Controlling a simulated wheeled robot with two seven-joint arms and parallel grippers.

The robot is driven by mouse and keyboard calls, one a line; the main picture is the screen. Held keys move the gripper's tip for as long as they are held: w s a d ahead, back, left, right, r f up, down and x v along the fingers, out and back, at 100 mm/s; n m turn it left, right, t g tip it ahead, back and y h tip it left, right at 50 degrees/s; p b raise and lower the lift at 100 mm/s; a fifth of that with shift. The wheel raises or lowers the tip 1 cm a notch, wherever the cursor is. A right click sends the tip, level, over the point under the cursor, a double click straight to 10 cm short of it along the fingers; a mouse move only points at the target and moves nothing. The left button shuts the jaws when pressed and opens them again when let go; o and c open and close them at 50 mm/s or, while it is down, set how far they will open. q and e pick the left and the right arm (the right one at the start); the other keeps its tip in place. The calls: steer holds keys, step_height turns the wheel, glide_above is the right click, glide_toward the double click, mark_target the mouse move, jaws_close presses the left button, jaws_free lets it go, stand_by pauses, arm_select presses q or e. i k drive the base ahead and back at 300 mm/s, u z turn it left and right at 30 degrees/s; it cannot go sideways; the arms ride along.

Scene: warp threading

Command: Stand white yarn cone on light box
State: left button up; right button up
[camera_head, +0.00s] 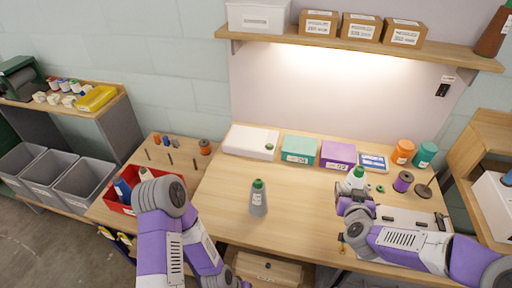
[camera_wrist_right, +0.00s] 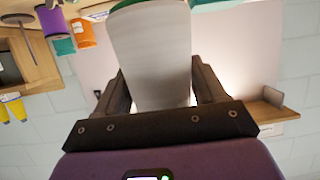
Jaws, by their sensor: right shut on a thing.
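The white yarn cone (camera_head: 355,178) has a green top and is near the right part of the table. My right gripper (camera_head: 352,200) is shut on it; in the right wrist view the cone (camera_wrist_right: 152,55) sits between the two fingers (camera_wrist_right: 160,90). Whether its base touches the table cannot be told. The low white box (camera_head: 240,138), which looks like the light box, lies at the back left of the table, apart from the cone. Its broad top looks bare except for a small green-marked detail at the right. My left arm shows at the lower left, but its gripper is out of view.
A grey cone with a green top (camera_head: 258,203) stands mid-table. A teal box (camera_head: 298,150), a purple box (camera_head: 337,155) and a blue box (camera_head: 373,162) line the back. A purple spool (camera_head: 403,181) is at the right. A shelf (camera_head: 350,43) hangs above.

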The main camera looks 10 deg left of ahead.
mark_target(254, 139)
steer(key=u, duration=0.55)
steer(key=k, duration=1.2)
steer(key=u, duration=1.3)
steer(key=i, duration=1.7)
steer(key=z, duration=1.3)
steer(key=i, duration=0.8)
steer(key=z, duration=0.15)
